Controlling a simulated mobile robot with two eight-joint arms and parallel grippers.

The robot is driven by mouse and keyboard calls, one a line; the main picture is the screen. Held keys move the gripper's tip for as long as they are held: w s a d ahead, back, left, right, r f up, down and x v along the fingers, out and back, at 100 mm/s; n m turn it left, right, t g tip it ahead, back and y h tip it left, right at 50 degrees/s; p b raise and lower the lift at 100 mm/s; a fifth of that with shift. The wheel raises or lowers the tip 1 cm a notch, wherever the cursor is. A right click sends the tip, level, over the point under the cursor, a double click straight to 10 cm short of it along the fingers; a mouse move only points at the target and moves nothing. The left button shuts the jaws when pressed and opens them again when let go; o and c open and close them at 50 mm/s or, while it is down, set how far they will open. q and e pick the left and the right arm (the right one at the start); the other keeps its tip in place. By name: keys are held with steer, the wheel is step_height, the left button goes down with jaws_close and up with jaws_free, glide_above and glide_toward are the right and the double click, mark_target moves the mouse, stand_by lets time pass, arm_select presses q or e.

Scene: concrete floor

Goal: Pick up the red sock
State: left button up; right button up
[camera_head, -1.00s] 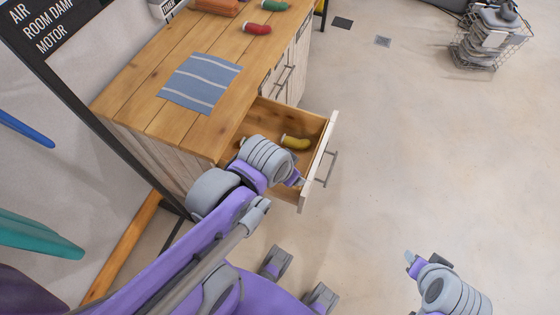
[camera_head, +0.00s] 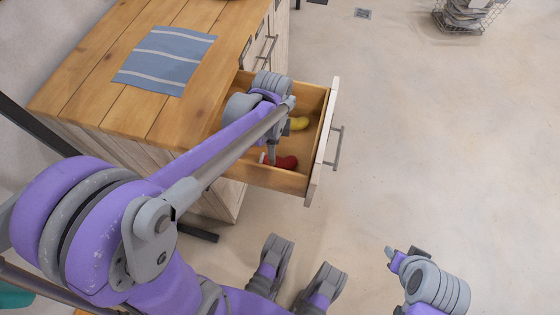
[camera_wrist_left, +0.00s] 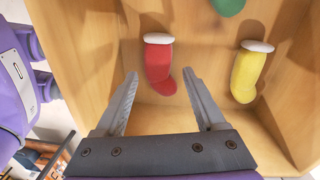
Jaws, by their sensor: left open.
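A green item (camera_wrist_left: 228,6) is at the wrist view's top edge. A blue striped cloth (camera_head: 167,59) lies on the wooden top. A wire basket (camera_head: 468,16) stands far off on open floor.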

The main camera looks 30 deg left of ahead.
mark_target(279, 162)
arm_select(q)
steer(key=f+b, duration=0.1)
steer(key=f, duration=0.2)
steer(key=f+b, duration=0.1)
steer(key=f, duration=0.2)
steer(key=shift+s+d+f, duration=0.1)
steer(key=shift+s+d, duration=0.05)
steer(key=shift+d, duration=0.05)
steer(key=c, duration=1.1)
